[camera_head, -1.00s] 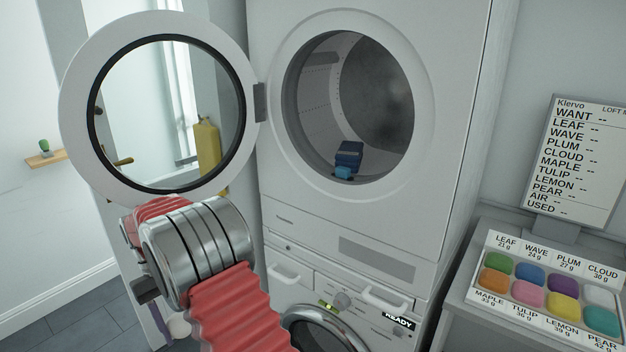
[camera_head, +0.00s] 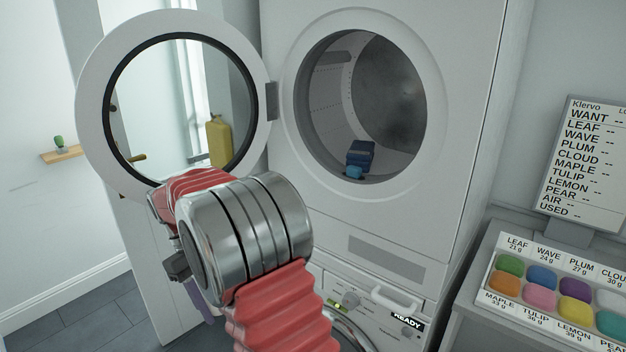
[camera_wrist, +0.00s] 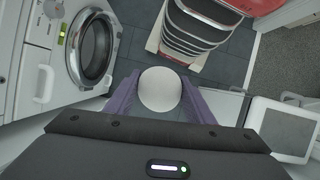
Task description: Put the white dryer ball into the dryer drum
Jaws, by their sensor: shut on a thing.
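The white dryer ball (camera_wrist: 160,90) is between the purple fingers of my gripper (camera_wrist: 160,97) in the wrist view, and the gripper is shut on it. In the head view my arm hides the ball, and only a bit of a purple finger (camera_head: 197,300) shows below the wrist. The dryer drum (camera_head: 385,85) is open at the upper middle right of the head view. Blue folded items (camera_head: 360,155) lie at the bottom of its opening. My gripper is apart from the drum, lower and to its left.
The round dryer door (camera_head: 88,100) stands open to the left of the drum. A washer (camera_wrist: 92,48) is below the dryer. A yellow bottle (camera_head: 218,140) shows through the door glass.

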